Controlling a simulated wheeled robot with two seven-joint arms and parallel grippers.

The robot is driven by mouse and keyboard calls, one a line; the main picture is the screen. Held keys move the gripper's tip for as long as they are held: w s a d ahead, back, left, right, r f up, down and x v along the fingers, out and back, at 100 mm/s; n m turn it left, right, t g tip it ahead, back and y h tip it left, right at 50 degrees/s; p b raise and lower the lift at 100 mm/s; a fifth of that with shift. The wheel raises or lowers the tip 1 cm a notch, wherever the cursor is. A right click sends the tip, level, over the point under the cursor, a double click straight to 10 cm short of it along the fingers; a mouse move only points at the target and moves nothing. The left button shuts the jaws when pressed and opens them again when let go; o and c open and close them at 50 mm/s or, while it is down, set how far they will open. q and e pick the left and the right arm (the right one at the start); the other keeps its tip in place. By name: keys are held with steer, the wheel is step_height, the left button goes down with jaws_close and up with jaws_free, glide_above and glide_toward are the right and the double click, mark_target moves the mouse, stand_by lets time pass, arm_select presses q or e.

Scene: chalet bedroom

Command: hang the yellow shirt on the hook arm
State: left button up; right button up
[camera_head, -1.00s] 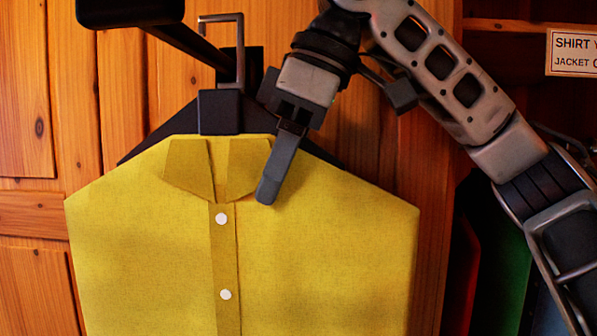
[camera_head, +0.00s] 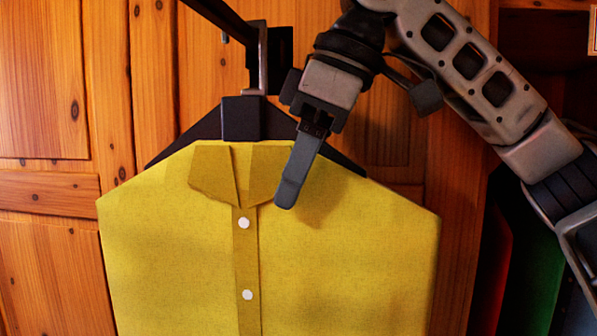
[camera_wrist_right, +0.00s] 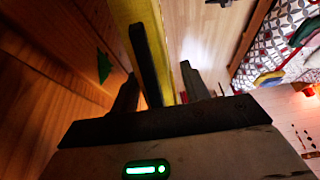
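The yellow shirt (camera_head: 340,250) hangs upright on a black hanger (camera_head: 241,118) with a metal hook (camera_head: 263,60). My right gripper (camera_head: 298,165) is at the collar's right side, one finger in front of the shirt, and appears shut on the hanger. In the right wrist view the shirt (camera_wrist_right: 128,14) is a yellow strip between the fingers (camera_wrist_right: 160,95). The black hook arm (camera_head: 222,18) slopes in from the top left to a dark wall plate. The hanger's hook overlaps the arm in the picture; whether it rests on it I cannot tell. My left gripper is out of view.
A wooden panelled wall (camera_head: 45,85) stands close behind the shirt. At the right, a dark recess holds a green item (camera_head: 540,270) and a red one.

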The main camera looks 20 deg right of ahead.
stand_by(0.4)
steer(key=p+v, duration=0.1)
steer(key=v, duration=1.5)
